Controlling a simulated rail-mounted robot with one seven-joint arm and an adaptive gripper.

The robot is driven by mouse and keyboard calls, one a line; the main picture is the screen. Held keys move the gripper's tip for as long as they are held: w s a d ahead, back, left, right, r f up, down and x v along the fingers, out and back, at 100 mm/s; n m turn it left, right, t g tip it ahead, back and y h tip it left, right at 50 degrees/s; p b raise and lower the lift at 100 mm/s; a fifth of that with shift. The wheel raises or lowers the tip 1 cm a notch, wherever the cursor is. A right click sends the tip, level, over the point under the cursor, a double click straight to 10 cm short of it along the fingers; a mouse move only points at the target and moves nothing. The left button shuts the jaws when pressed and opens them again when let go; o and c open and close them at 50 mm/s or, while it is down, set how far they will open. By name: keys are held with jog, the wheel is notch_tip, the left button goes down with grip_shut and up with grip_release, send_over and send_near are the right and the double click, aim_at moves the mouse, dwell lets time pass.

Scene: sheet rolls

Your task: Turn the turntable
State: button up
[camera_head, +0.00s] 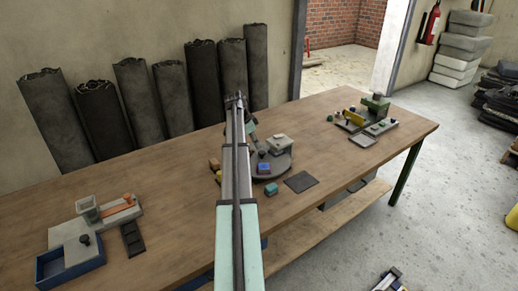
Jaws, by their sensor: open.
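The turntable (283,163) is a dark grey round disc on the wooden table, just right of my arm. A light grey box-like piece (280,144) stands at its back right. A blue block (264,168) sits at its front, and a small dark knob shows behind the block. My arm reaches up the middle of the view and hides the disc's left edge.
A teal block (271,189) and a dark square mat (300,182) lie in front of the turntable. Orange and yellow pieces (215,165) sit left of it. A blue tray (72,266) is at the left, and a green-and-grey fixture (375,107) at the right. Dark rolls (175,98) line the wall.

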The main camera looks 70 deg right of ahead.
jog(key=v, duration=0.5)
jog(key=shift+w+a+r, duration=0.1)
jog(key=shift+a+r, duration=0.05)
jog(key=shift+r, duration=0.25)
